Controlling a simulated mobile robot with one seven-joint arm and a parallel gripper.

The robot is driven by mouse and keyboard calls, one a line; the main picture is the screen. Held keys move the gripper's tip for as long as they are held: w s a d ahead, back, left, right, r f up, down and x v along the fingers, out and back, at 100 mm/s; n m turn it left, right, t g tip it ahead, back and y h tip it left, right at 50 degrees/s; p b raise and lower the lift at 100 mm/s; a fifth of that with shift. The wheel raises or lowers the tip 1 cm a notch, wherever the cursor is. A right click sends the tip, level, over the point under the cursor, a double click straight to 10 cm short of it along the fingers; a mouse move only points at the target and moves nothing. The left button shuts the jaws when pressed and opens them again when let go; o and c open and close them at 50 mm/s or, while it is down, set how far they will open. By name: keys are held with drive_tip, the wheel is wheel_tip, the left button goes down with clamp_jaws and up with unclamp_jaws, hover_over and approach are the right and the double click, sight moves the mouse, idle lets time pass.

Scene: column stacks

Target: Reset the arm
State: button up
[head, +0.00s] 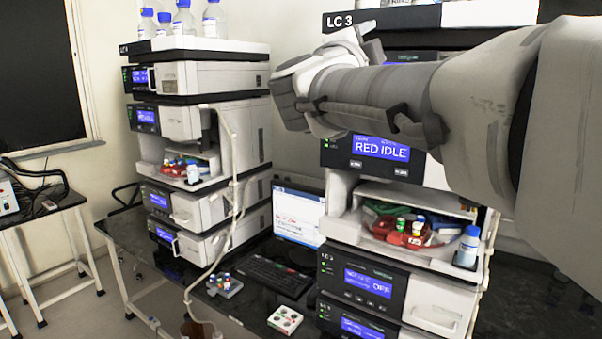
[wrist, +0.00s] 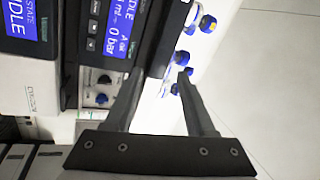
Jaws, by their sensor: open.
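My gripper (wrist: 160,78) shows in the wrist view with its two dark fingers apart and nothing held between them. Behind the fingers are part of an instrument stack with blue displays (wrist: 122,20), blue-capped bottles (wrist: 207,23) and a pale wall. In the head view my arm reaches in from the right, raised in front of the upper part of the LC 3 stack (head: 375,286). My fingers cannot be made out in the head view.
Another stack (head: 215,80) with bottles on top stands at left. The LC 3 stack's open bay holds a red tray (head: 385,233) with vials and a blue-capped bottle (head: 467,248).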

drive_tip(key=s+a+f+n+g+y, duration=0.1)
drive_tip(key=s+a+f+n+y, duration=0.2)
drive_tip(key=f+n+y, duration=0.45)
drive_tip(key=s+a+f+n+g+y, duration=0.1)
drive_tip(key=s+a+f+n+y, duration=0.25)
drive_tip(key=f+n+y, duration=0.45)
drive_tip(key=s+d+f+n+g+h, duration=0.1)
drive_tip(key=s+d+f+g, duration=0.2)
drive_tip(key=s+f, duration=0.3)
drive_tip(key=s+d+f+n+g+h, duration=0.2)
drive_tip(key=s+f+g, duration=0.2)
drive_tip(key=f, duration=0.5)
drive_tip(key=s+d+f+n+g+h, duration=0.2)
drive_tip(key=s+d+f+g, duration=0.1)
drive_tip(key=s+f, duration=0.5)
drive_tip(key=shift+s+d+f+g, duration=0.15)
drive_tip(key=shift+s+d+g, duration=0.25)
drive_tip(key=shift+s, duration=0.15)
drive_tip(key=shift+s+f+n, duration=0.1)
drive_tip(key=shift+n, duration=0.15)
drive_tip(key=shift+c, duration=0.4)
